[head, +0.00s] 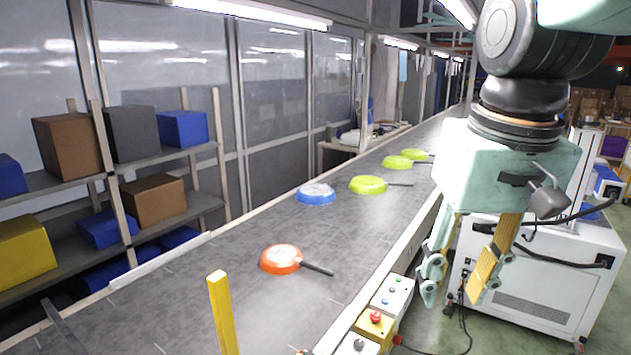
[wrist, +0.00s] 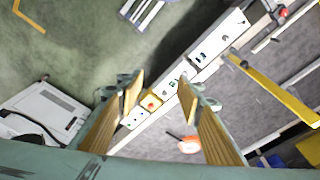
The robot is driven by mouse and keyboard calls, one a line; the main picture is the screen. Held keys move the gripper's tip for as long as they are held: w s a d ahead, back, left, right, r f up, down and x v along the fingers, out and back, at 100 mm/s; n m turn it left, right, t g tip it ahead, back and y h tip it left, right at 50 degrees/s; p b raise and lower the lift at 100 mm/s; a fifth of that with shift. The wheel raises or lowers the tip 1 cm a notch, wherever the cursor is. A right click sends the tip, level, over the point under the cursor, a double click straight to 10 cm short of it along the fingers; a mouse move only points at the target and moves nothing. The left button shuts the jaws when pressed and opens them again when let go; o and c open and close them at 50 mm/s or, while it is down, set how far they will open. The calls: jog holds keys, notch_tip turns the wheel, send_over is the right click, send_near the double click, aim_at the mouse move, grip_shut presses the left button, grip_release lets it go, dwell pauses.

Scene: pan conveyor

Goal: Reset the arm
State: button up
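My gripper (head: 457,288) hangs at the right of the head view, pointing down beside the conveyor, above the floor in front of a white cabinet. Its two fingers with yellow-brown pads are spread apart with nothing between them. The wrist view also shows the open gripper (wrist: 160,90), with the control boxes and floor seen beyond the gap. The arm above it is partly cut off by the top edge of the head view.
On the conveyor (head: 225,270) lie an orange pan (head: 280,260), a blue pan (head: 316,193) and several green pans (head: 367,184). A yellow post (head: 222,312) and control boxes (head: 374,328) line the belt. A white cabinet (head: 535,285) stands close behind my gripper. Shelves (head: 175,160) are at left.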

jog(key=s+f+t, duration=0.2)
jog(key=s, duration=1.2)
jog(key=shift+d+f+b, duration=0.2)
jog(key=shift+d+b, duration=0.2)
jog(key=shift+d, duration=0.05)
